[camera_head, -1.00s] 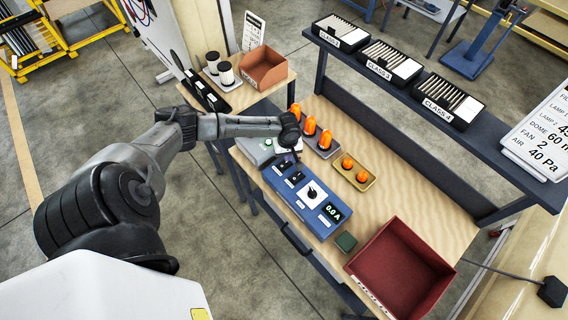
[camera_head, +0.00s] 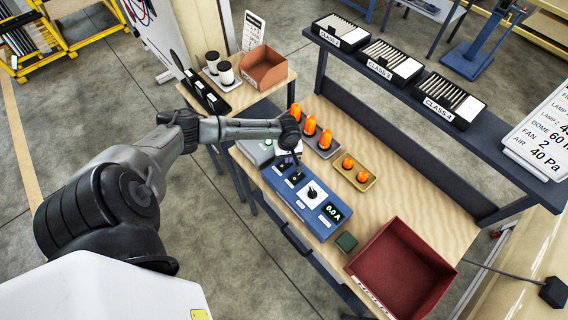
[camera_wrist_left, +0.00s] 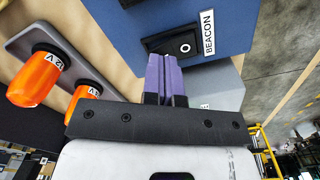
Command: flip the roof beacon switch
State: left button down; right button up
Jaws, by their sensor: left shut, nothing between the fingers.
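The blue switch panel (camera_head: 325,228) lies on the wooden bench, with small black switches, a white dial and a display reading 0.0 A. In the left wrist view, the beacon switch (camera_wrist_left: 184,44) is a black rocker on a black plate, beside a white BEACON label (camera_wrist_left: 209,33). My left gripper (camera_head: 297,161) is over the far left end of the panel. Its purple fingers (camera_wrist_left: 165,58) are shut and empty, with tips right by the edge of the switch plate; I cannot tell whether they touch. My right gripper is not in view.
Orange beacons (camera_head: 310,127) on a grey plate stand just behind the gripper, and smaller orange lamps (camera_head: 348,163) sit on a tan plate. A red bin (camera_head: 440,262) is at the bench's right end. A dark shelf (camera_head: 490,130) runs above the back.

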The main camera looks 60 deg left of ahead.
pick_arm(q)
jog(key=shift+f, duration=0.5)
jog(key=shift+r, duration=0.1)
notch_tip(320, 180, up, 3)
jog(key=p, duration=0.4)
jog(key=shift+r, duration=0.2)
notch_tip(320, 180, up, 4)
jog(key=p, duration=0.4)
jog(key=shift+f, duration=0.25)
dwell(0.5)
